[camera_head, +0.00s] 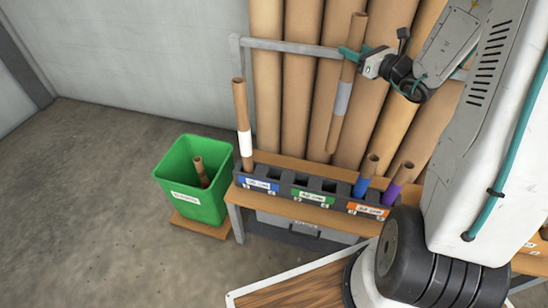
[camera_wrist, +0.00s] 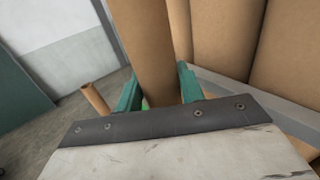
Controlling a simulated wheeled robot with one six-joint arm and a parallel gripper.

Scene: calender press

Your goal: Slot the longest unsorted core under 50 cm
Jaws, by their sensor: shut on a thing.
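My gripper (camera_head: 352,56) is shut on a brown cardboard core with a grey band (camera_head: 343,98), gripping it in its upper part. The core hangs slightly tilted, its lower end a little above the table behind the rack. In the wrist view the teal fingers of my gripper (camera_wrist: 158,92) flank the same core (camera_wrist: 145,45). The slot rack (camera_head: 305,190) has blue, green and orange labels, too small to read surely. A tall white-banded core (camera_head: 243,140) stands at the blue section. A blue-banded core (camera_head: 367,175) and a purple-banded core (camera_head: 399,183) stand at the orange section.
A green bin (camera_head: 190,198) left of the rack holds a short core with a dark red band (camera_head: 201,172). Large brown rolls (camera_head: 300,90) stand behind a grey rail (camera_head: 290,47). The wooden table (camera_head: 290,160) carries the rack. Floor at left is clear.

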